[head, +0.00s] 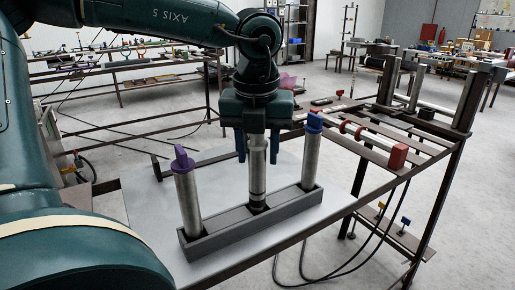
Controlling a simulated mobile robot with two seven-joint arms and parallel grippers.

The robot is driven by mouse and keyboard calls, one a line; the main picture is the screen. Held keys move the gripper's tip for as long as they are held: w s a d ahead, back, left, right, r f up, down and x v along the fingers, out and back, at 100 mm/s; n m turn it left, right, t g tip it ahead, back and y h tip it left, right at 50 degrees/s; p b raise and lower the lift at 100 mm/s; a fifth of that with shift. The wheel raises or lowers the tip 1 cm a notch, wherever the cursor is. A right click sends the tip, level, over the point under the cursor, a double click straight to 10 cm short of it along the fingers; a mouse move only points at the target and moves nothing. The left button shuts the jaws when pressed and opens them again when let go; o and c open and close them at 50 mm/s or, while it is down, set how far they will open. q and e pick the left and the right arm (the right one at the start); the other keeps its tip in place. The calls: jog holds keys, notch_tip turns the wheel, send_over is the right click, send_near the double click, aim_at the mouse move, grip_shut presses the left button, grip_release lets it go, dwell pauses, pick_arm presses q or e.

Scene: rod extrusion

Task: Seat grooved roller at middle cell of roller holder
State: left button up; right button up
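The grey roller holder (222,226) is a long trough on a light sheet-topped table. A metallic grooved roller (258,180) with dark bands stands upright at its middle cell, its lower end dark and inside the trough. How deep it sits is hidden by the trough wall. My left gripper (257,155) points straight down over this roller, with one finger on each side. Narrow gaps seem to show between fingers and roller, so it looks open around it. The roller's top is hidden by the gripper. My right gripper is not in view.
A purple-topped roller (187,195) stands at the holder's left end and a blue-topped roller (311,155) at its right end, both close to my gripper. A dark frame with a red block (397,156) lies to the right. Cables hang below.

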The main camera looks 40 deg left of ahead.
pick_arm(q)
jog(key=shift+o, duration=1.4)
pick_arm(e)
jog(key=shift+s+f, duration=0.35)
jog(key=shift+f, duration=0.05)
pick_arm(q)
notch_tip(320, 180, up, 13)
jog(key=s+d, duration=0.1)
jog(key=shift+s+p, duration=0.3)
jog(key=shift+p, duration=0.15)
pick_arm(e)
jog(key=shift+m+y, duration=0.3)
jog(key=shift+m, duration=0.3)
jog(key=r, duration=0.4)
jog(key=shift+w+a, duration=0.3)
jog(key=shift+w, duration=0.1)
pick_arm(q)
jog(key=shift+d, duration=0.1)
